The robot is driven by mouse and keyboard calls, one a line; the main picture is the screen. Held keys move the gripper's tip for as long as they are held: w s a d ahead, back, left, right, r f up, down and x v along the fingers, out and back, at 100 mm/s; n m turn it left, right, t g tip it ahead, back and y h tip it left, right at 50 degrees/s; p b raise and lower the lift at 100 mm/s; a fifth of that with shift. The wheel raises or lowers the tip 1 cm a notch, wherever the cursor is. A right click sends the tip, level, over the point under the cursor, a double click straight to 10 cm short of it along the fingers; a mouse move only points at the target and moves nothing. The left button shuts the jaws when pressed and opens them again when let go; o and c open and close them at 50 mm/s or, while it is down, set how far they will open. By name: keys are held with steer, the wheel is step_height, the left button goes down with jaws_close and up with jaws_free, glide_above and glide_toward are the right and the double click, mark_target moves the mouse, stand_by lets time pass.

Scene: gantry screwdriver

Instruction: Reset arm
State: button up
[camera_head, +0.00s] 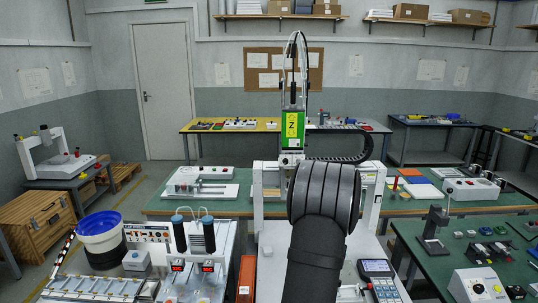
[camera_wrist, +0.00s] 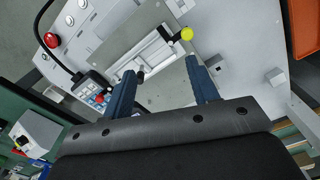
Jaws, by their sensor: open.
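My gripper (camera_wrist: 166,76) shows in the wrist view with its two blue fingers spread apart and nothing between them. It hangs above the white machine base, which has a grey plate (camera_wrist: 165,88) and a white clamp or fixture in its middle. A yellow knob (camera_wrist: 187,34) on a black lever stands just beyond the fingers. In the head view my black arm covers the lower middle and hides the gripper. The gantry's green Z unit (camera_head: 292,128) stands upright behind my arm.
A handheld pendant (camera_head: 378,275) lies on the right of the base; it also shows in the wrist view (camera_wrist: 95,88). A red button (camera_wrist: 51,40) sits near it. An orange bin (camera_head: 246,278) and a twin-canister unit (camera_head: 194,240) stand on the left. A green workbench (camera_head: 440,258) is at right.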

steer(key=d+f+m, duration=0.1)
steer(key=d+m, duration=0.3)
steer(key=d, duration=0.7)
steer(key=shift+s, duration=0.35)
steer(key=o, duration=1)
steer(key=shift+d, duration=0.1)
steer(key=s+d+r+m+t, duration=0.1)
steer(key=s+d+r+m, duration=0.3)
steer(key=s, duration=0.5)
steer(key=s+d+r+m+t, duration=0.25)
steer(key=s+r, duration=0.25)
steer(key=s, duration=0.4)
steer(key=s+d+r+m+t, duration=0.1)
steer(key=s+d+r+m, duration=0.3)
steer(key=s, duration=0.4)
steer(key=shift+n, duration=0.55)
steer(key=x, duration=0.9)
steer(key=shift+s, duration=0.15)
